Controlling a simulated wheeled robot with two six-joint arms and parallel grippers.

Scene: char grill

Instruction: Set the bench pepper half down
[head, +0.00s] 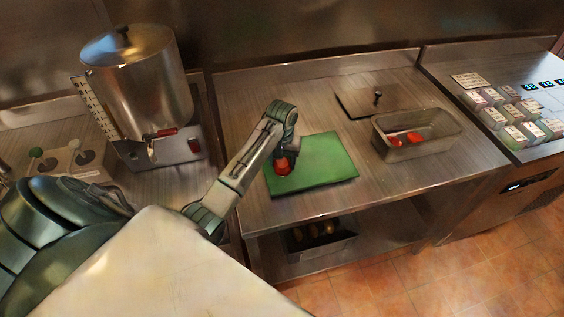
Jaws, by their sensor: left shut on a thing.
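My left gripper (282,158) points down over the left part of the green board (325,160). It is shut on a red pepper half (283,168), which is at or just above the board; I cannot tell whether it touches. The wrist hides the top of the pepper half. The green board lies on the steel bench (240,108) and the rest of it is bare. My right gripper is not in view.
A large steel pot (140,85) stands at the left. Several labelled containers (515,133) sit far right. The bench's front right is clear.

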